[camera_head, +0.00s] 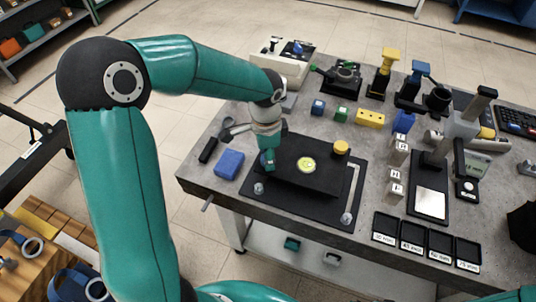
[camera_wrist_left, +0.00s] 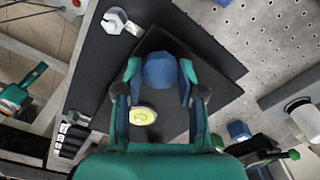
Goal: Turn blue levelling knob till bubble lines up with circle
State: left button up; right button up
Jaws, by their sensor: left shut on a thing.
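My left gripper (camera_head: 268,165) reaches down over the left end of a black levelling plate (camera_head: 316,179) on the bench. In the left wrist view its two fingers are shut on the round blue levelling knob (camera_wrist_left: 160,70), one on each side. In the head view the gripper hides most of the knob. The yellow-green bubble level (camera_head: 306,164) sits on the plate to the right of the knob; it also shows in the wrist view (camera_wrist_left: 143,116). The bubble's place against the circle is too small to tell. My right gripper cannot be made out.
A yellow knob (camera_head: 341,147) stands at the plate's far right corner. A blue block (camera_head: 229,164) lies left of the plate. Marked weights (camera_head: 394,188) and black trays (camera_head: 412,236) are to the right. Small coloured blocks (camera_head: 369,118) lie behind.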

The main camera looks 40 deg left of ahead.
pick_arm(q)
jog(key=shift+s+f+m, duration=0.15)
jog(key=shift+m, duration=0.95)
jog(key=o, duration=1.1)
jog(key=shift+o, duration=0.2)
jog(key=shift+w+r, duration=0.2)
jog(key=shift+r, duration=0.3)
notch_tip(320, 180, up, 11)
jog(key=shift+s, duration=0.2)
